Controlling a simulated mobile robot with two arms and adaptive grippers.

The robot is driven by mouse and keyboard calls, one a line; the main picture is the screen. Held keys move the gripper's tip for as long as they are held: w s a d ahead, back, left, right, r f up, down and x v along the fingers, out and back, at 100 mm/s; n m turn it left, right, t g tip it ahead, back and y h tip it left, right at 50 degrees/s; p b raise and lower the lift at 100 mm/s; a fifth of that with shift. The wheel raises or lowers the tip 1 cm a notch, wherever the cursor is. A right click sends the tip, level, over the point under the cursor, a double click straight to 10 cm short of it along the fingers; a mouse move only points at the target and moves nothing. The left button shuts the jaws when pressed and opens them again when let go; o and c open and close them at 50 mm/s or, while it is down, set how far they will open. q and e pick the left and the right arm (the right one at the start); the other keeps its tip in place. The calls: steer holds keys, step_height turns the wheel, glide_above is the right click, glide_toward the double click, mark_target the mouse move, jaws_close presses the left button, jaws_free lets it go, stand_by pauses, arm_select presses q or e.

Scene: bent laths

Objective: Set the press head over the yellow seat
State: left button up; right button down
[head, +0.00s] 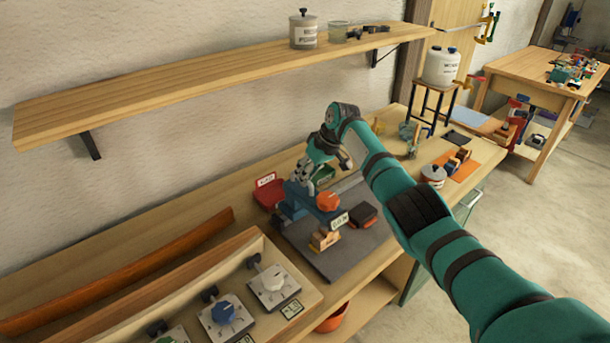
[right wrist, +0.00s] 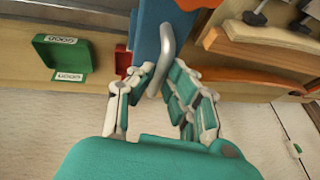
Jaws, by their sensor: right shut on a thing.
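The blue press (head: 298,204) stands at the back of a dark grey mat, with a round orange part (head: 327,201) at its front right. It also shows as a blue block in the right wrist view (right wrist: 147,32). A grey bar-shaped handle (right wrist: 168,42) sticks out from the press. My right gripper (head: 308,178) is at the press, its fingers shut around this handle, as the right wrist view (right wrist: 158,82) shows. My left gripper is not in view.
A red tray (head: 269,193) and a green tray (right wrist: 66,55) sit beside the press. A box with knobs (head: 274,284) is at front left. A wooden shelf (head: 200,84) hangs above.

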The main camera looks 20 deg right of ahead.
steer(key=shift+a, duration=0.15)
steer(key=c, duration=1.7)
jaws_free()
steer(key=o, duration=0.4)
steer(key=shift+a, duration=0.2)
steer(key=shift+c, duration=0.2)
steer(key=shift+d, duration=0.1)
steer(key=shift+d+r, duration=0.15)
steer(key=shift+r, duration=0.05)
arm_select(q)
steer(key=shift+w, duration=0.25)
arm_select(e)
steer(key=v, duration=1.1)
steer(key=shift+r, duration=0.25)
steer(key=shift+s, duration=0.2)
